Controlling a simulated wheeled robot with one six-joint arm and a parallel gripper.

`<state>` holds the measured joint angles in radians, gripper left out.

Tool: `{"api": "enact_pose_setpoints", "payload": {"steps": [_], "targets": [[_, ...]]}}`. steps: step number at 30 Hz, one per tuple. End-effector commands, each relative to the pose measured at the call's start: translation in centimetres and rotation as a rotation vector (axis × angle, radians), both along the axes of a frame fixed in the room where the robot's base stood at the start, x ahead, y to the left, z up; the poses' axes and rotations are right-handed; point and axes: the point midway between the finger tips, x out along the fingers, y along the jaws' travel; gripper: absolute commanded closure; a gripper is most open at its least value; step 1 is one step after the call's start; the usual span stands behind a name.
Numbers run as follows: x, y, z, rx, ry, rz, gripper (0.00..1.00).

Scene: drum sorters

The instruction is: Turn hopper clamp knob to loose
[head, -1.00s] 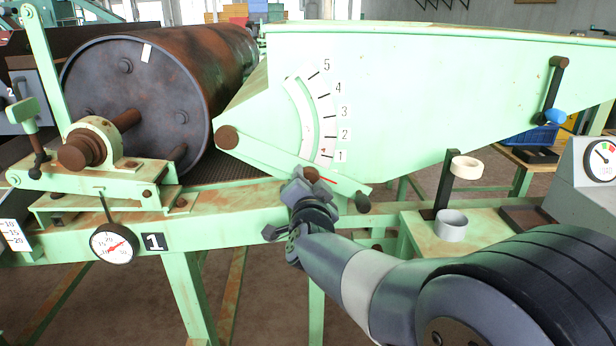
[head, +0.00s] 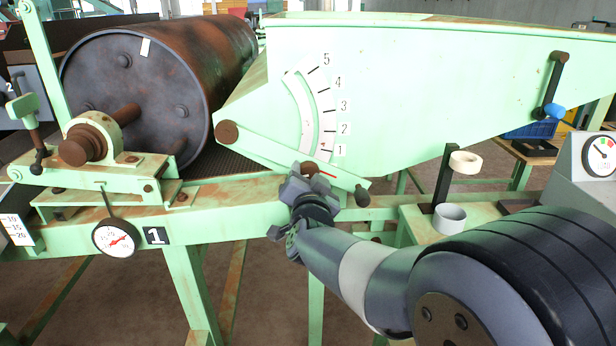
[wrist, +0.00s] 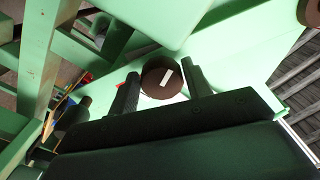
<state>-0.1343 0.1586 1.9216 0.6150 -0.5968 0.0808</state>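The hopper clamp knob is a round brown knob (head: 309,168) on the lower part of the pale green lever (head: 268,152), near the 1 end of the scale. In the wrist view the knob (wrist: 161,77) faces me, with a white mark on it that is slightly tilted. My gripper (head: 305,182) is at the knob from below in the head view and partly covers it. In the wrist view its two dark fingers (wrist: 161,88) stand apart, one on each side of the knob. Narrow gaps seem to show beside it; I cannot tell whether the fingertips touch it.
The hopper (head: 400,95) with its 1 to 5 scale fills the upper middle. The lever's dark handle (head: 362,195) is close to the right of my gripper. A rusty drum (head: 150,95) lies at left, above the green frame rail (head: 220,222).

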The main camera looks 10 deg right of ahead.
Motion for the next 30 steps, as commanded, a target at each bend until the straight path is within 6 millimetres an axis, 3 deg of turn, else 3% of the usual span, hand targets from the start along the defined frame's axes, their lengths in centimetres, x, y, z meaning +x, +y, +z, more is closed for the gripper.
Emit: {"api": "enact_pose_setpoints", "payload": {"steps": [6, 16, 30], "targets": [[0.0, 0.0, 0.1, 0.001, -0.002, 0.000, 0.36], [-0.6, 0.2, 0.2, 0.000, -0.003, 0.000, 0.36], [-8.3, 1.7, 0.2, 0.002, -0.003, 0.003, 0.36]]}}
